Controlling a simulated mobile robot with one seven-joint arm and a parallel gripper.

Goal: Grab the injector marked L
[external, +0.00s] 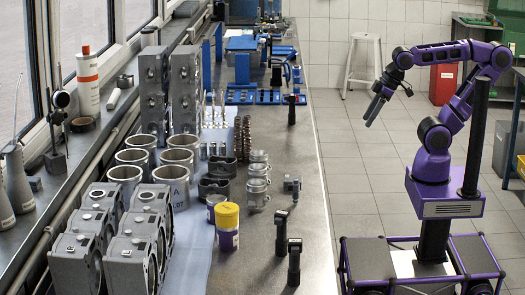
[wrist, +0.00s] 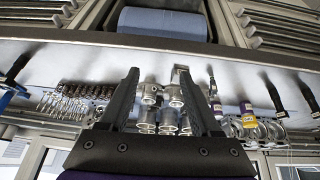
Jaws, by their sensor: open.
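Several slim black parts with wider heads, which could be injectors or coils, stand along the bench's right side. In the external view one is at the far end (external: 292,109) and two are near the front, a left one (external: 281,234) and a right one (external: 294,262). The wrist view shows such parts at far left (wrist: 17,69) and at right (wrist: 273,95). No letter L is readable on any. My gripper (external: 374,110) is open and empty, over the floor right of the bench and clear of it. Its two fingers (wrist: 160,76) frame cylindrical metal parts.
The bench (external: 265,200) holds grey engine blocks (external: 150,240), cylinder sleeves (external: 172,180), a yellow-lidded tub (external: 227,226) and blue fixtures (external: 255,95). A small grey fitting (external: 292,186) stands near the right edge. A white stool (external: 362,62) is behind. The floor between bench and base is clear.

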